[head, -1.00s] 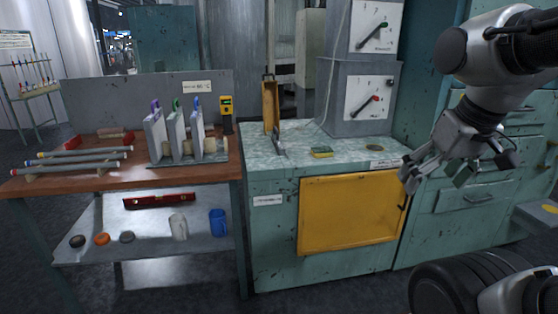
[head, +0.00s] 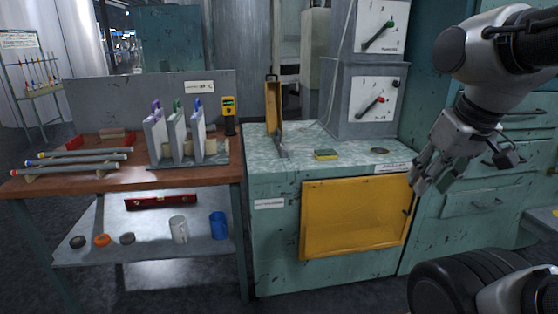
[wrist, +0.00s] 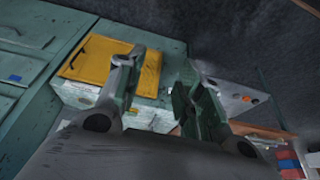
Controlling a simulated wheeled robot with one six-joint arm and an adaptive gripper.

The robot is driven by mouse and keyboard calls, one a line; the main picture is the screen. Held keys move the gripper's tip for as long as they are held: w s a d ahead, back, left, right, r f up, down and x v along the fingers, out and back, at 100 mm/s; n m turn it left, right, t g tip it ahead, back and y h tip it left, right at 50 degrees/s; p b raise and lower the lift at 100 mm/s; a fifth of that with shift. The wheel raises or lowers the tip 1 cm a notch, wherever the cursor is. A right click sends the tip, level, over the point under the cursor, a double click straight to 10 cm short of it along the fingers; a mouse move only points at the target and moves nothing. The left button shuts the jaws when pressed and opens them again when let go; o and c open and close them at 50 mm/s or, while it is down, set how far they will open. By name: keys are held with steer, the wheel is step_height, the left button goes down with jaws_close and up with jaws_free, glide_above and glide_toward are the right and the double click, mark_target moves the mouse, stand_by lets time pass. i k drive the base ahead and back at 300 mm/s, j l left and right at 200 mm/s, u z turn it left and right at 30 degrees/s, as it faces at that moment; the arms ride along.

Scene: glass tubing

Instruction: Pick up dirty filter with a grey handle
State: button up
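A yellow-brown, dirty-looking filter panel (head: 273,108) stands upright toward the back left of the speckled counter, with a dark grey handle (head: 271,77) on top. My gripper (head: 420,182) is well to the right of it and lower, near the right edge of the yellow door. In the wrist view my gripper (wrist: 163,72) has its two fingers spread apart with nothing between them. The dirty filter cannot be made out in the wrist view.
A rack on the wooden bench holds white filters (head: 176,132) with purple, green and blue handles. A sponge (head: 326,154) and a small round disc (head: 379,150) lie on the counter (head: 300,150). A grey dial cabinet (head: 345,110) stands behind. The yellow door (head: 352,215) is below.

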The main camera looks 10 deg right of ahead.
mark_target(281, 150)
steer(key=i+j, duration=0.15)
steer(key=i, duration=0.35)
steer(key=i+j, duration=0.2)
steer(key=i, duration=0.3)
steer(key=i+j, duration=0.15)
steer(key=i, duration=0.35)
steer(key=i+j, duration=0.15)
steer(key=i, duration=0.35)
